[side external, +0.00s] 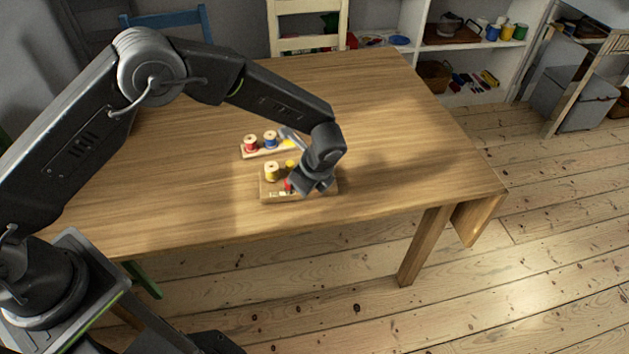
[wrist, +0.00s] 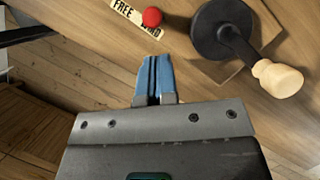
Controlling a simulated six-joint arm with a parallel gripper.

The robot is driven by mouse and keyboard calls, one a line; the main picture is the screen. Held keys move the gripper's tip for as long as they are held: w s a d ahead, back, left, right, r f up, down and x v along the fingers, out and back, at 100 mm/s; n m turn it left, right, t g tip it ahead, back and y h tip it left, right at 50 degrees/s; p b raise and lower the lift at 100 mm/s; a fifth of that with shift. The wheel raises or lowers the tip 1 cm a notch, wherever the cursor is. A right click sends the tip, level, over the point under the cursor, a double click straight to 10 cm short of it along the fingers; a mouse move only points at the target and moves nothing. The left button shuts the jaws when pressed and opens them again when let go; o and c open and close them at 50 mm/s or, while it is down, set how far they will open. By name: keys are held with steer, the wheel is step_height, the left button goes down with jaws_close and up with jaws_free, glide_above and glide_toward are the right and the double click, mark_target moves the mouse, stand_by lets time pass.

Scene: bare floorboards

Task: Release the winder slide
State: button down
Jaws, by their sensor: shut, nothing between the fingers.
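The slide's red knob (side external: 288,185) shows beside my gripper (side external: 302,191). In the wrist view the red knob (wrist: 152,17) sits by the WIND end of a pale label (wrist: 124,9) reading FREE and WIND. My gripper's blue fingertips (wrist: 155,78) are together and empty, below the knob in the picture and apart from it. A black crank disc (wrist: 222,28) with a wooden handle (wrist: 277,78) is at the right. My wrist hides part of the board in the side view.
A rack (side external: 256,153) with a red spool (side external: 251,143) and a blue spool (side external: 270,138) stands behind the board. The table (side external: 400,120) is clear to the right. Its front edge is close to the board. A cream chair (side external: 306,18) is behind the table.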

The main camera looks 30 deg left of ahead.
steer(key=shift+a, duration=1)
steer(key=shift+s+a, duration=1.2)
steer(key=shift+a, duration=0.2)
steer(key=d, duration=0.4)
steer(key=shift+s+d+r, duration=0.1)
steer(key=shift+d+r, duration=0.05)
steer(key=shift+d, duration=0.15)
steer(key=v, duration=0.9)
steer(key=shift+r, duration=0.4)
